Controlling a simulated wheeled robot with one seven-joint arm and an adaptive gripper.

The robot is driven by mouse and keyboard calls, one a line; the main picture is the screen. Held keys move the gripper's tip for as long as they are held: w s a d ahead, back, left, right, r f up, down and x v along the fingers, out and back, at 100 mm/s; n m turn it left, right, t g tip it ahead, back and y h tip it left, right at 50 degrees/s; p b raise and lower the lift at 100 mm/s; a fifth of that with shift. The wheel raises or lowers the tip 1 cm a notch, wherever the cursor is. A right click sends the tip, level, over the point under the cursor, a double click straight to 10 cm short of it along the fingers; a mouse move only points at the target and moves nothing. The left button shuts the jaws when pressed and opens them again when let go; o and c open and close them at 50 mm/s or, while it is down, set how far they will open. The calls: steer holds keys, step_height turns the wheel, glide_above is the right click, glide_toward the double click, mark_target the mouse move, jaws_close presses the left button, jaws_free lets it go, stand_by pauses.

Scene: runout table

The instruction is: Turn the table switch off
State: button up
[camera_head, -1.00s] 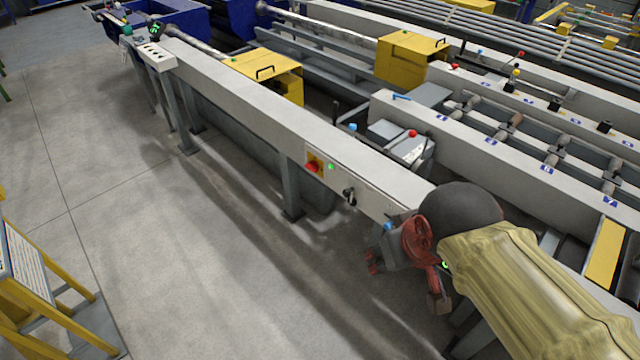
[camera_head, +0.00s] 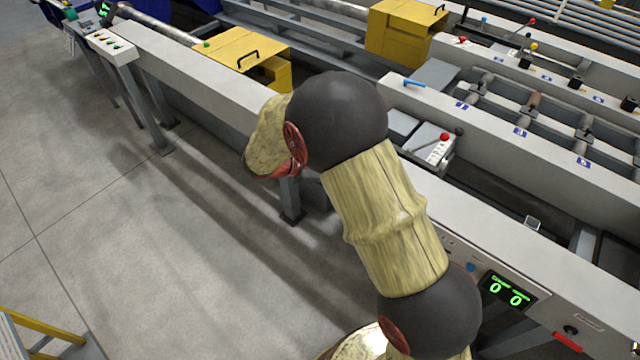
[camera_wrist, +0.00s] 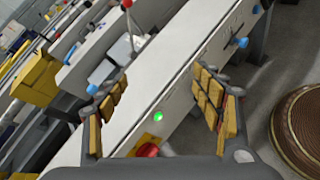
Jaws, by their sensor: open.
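The table switch (camera_wrist: 147,151) is a red knob on a yellow plate on the side face of the long light-grey beam (camera_wrist: 185,62). It shows at the bottom of the wrist view, partly cut off by my gripper's body. A lit green lamp (camera_wrist: 158,116) sits beside it on the beam. My gripper (camera_wrist: 158,104) is open and empty, its yellow-padded fingers spread on either side of the beam in the picture. The switch lies low between them, near the palm edge. I cannot tell whether anything touches. In the head view my arm hides both the switch and the gripper.
Blue knobs (camera_wrist: 240,42) stick out farther along the beam. A red-headed lever (camera_head: 443,137) stands behind it. A yellow box (camera_head: 240,55) and a button panel (camera_head: 108,42) are at the far end. A green digit display (camera_head: 508,292) is at lower right.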

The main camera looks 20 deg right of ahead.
steer(key=w+a+f+n+t+h, duration=0.1)
steer(key=w+a+f+n+t, duration=0.25)
steer(key=f, duration=0.35)
steer(key=w+a+f+n+t, duration=0.3)
steer(key=a+f+n, duration=0.1)
steer(key=f, duration=0.4)
steer(key=w+a+f+n+t+h, duration=0.1)
steer(key=w+a+f+n+t, duration=0.25)
steer(key=f, duration=0.35)
steer(key=b+x, duration=0.2)
steer(key=x, duration=0.5)
steer(key=shift+s+d+f+g+b, duration=0.15)
steer(key=shift+s+d+g+b, duration=0.2)
steer(key=shift+g+b, duration=0.05)
steer(key=c, duration=0.3)
steer(key=c, duration=0.8)
steer(key=shift+c, duration=0.3)
